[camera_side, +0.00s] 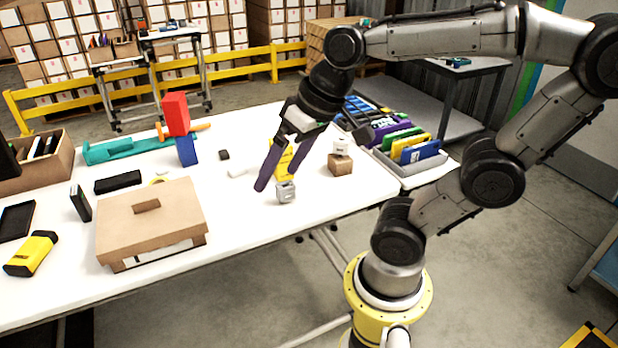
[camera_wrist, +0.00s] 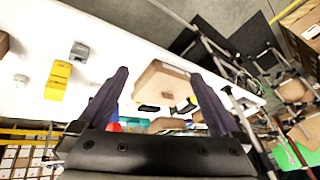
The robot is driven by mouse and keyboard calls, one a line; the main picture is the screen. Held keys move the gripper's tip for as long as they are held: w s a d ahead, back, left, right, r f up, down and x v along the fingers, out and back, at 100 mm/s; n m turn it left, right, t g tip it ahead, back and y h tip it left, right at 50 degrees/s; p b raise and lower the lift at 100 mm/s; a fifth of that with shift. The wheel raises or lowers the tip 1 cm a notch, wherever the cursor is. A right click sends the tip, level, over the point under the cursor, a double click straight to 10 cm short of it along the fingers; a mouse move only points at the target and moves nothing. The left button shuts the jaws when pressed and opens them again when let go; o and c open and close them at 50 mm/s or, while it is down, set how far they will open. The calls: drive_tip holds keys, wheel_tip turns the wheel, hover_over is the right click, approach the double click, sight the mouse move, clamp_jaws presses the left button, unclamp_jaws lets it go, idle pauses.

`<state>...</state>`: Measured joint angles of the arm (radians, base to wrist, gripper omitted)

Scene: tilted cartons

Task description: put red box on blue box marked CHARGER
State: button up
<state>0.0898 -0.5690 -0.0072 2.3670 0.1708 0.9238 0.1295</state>
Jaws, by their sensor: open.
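In the side view, the red box (camera_side: 176,113) stands upright on top of the blue box (camera_side: 186,151), at the back of the white table. The red box looks slightly tilted, and no gripper touches it. No CHARGER lettering is readable on the blue box. My gripper (camera_side: 277,181) is open and empty, well to the right of the two boxes, with its purple fingers pointing down beside a yellow item and a small grey item. In the wrist view my gripper (camera_wrist: 160,73) shows spread fingers with nothing held between them. The boxes are mostly hidden there.
A yellow item (camera_side: 283,160) and a grey item (camera_side: 286,192) stand near my fingers. A white-topped brown block (camera_side: 340,166) is to their right. A large cardboard box (camera_side: 150,215) fills the front left. A teal tool (camera_side: 120,149) lies left of the stack.

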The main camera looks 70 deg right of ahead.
drive_tip(key=s+n, duration=0.1)
drive_tip(key=s+f+n, duration=0.1)
drive_tip(key=s, duration=0.1)
drive_tip(key=s+d+f+n+h, duration=0.1)
drive_tip(key=shift+s+t, duration=0.15)
drive_tip(key=shift+t, duration=0.15)
